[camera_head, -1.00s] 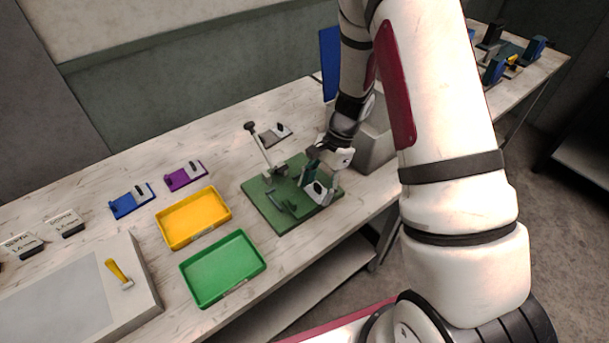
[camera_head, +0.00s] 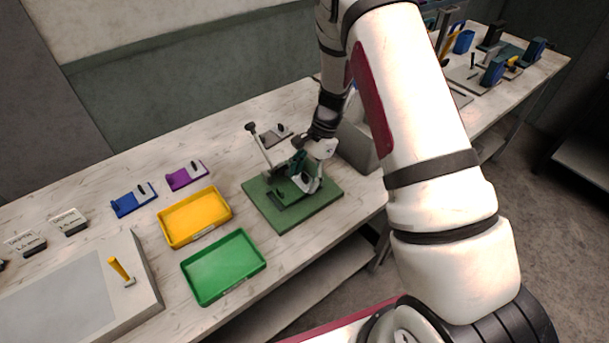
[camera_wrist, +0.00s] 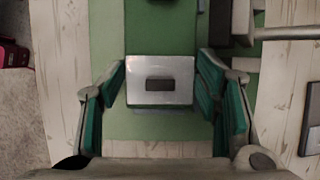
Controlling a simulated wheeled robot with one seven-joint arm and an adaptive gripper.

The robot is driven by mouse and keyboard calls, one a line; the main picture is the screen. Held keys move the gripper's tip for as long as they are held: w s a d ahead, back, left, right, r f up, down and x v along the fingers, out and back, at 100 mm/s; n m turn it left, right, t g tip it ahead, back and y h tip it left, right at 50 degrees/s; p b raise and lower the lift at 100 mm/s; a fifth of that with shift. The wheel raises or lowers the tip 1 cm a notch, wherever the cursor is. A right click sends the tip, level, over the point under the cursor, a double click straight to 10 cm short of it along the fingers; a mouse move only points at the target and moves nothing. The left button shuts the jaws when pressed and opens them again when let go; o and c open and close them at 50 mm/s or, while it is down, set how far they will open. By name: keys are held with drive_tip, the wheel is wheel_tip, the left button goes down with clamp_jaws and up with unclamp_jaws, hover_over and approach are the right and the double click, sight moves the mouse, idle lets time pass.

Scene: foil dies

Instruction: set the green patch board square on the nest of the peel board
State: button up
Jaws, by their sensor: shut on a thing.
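The peel board is a green base (camera_head: 318,212) on the pale table, with a leaning post (camera_head: 258,150) at its back left and dark low parts near its middle. My gripper (camera_head: 307,184) is over the base, right of the post. In the wrist view my gripper (camera_wrist: 160,80) is shut on the green patch board (camera_wrist: 160,30), with its green pads either side of the board's silver block (camera_wrist: 160,65), which has a dark knob. The board looks roughly square to the base. The nest is hidden, and I cannot tell whether the board touches it.
A green tray (camera_head: 262,262) and a yellow tray (camera_head: 229,213) stand to the left. Blue (camera_head: 130,203) and purple (camera_head: 183,178) boards lie behind them, and a grey board (camera_head: 277,133) lies behind the peel board. A grey box (camera_head: 357,145) stands close on the right.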

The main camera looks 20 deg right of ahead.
drive_tip(key=shift+f, duration=0.5)
drive_tip(key=o, duration=1.2)
drive_tip(key=shift+f, duration=0.1)
drive_tip(key=shift+c, duration=0.2)
drive_tip(key=shift+r, duration=0.3)
drive_tip(key=b+v, duration=0.2)
drive_tip(key=v, duration=1.1)
drive_tip(key=s+a+r+n+t, duration=0.1)
drive_tip(key=s+a+r+n, duration=0.25)
drive_tip(key=r, duration=0.55)
drive_tip(key=s+r+n+t+h, duration=0.2)
drive_tip(key=s+r+n, duration=0.3)
drive_tip(key=s, duration=0.5)
drive_tip(key=s+a+r+n+t+h, duration=0.1)
drive_tip(key=s+r+n+t, duration=0.3)
drive_tip(key=s, duration=0.7)
wheel_tip(320, 180, up, 4)
drive_tip(key=shift+s+a+r+n+h, duration=0.1)
drive_tip(key=shift+s+a+n+h, duration=0.1)
drive_tip(key=shift+n+h, duration=0.65)
